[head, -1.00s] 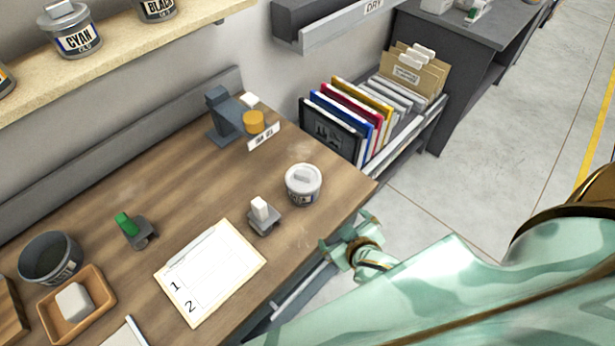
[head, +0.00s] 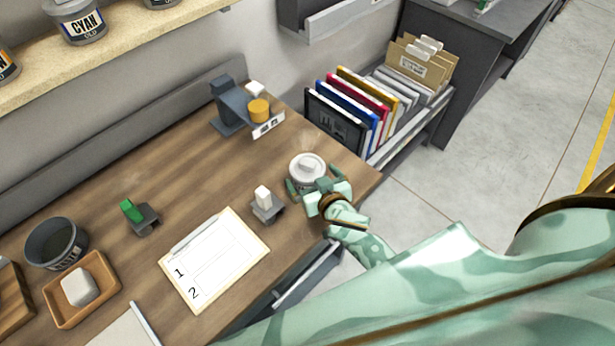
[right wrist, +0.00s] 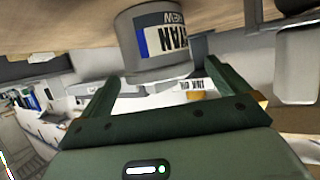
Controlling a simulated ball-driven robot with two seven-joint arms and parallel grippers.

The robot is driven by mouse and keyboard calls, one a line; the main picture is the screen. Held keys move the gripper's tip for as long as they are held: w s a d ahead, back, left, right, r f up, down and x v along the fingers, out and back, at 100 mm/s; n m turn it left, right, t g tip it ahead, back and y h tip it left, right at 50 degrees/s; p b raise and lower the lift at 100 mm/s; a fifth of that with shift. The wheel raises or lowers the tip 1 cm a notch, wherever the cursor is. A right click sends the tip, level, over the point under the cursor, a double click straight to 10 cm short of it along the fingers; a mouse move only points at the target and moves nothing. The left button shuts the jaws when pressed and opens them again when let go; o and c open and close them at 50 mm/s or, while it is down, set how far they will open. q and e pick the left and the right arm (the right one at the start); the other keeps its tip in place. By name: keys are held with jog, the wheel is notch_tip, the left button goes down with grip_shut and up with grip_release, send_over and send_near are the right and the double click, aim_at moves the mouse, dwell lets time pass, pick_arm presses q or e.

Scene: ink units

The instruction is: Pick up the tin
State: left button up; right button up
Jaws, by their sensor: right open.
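A light grey tin with a lid (head: 307,167) stands upright on the wooden bench near its right end. In the right wrist view the tin (right wrist: 150,45) shows upside down, with a white and blue label reading "YAN" and "NEW". My right gripper (head: 318,184) is open at the tin's near side, its fingers pointing toward it. In the right wrist view the tin is just beyond and between the open fingertips (right wrist: 160,78); I cannot tell whether they touch it. My left gripper is not in view.
A grey stand with a white block (head: 264,200) is close left of the tin. A clipboard (head: 215,262) lies in front. A grey device with an orange roll (head: 258,110) stands behind. A rack of coloured frames (head: 350,110) is beyond the bench's right end.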

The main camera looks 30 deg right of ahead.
aim_at(307, 171)
jog(key=x, duration=0.5)
jog(key=shift+s+f+b, duration=0.15)
jog(key=shift+f+b, duration=0.05)
jog(key=shift+b, duration=0.2)
jog(key=shift+s, duration=0.1)
jog(key=shift+c, duration=1.2)
jog(key=shift+r, duration=0.1)
jog(key=c, duration=1.1)
jog(key=shift+d, duration=0.1)
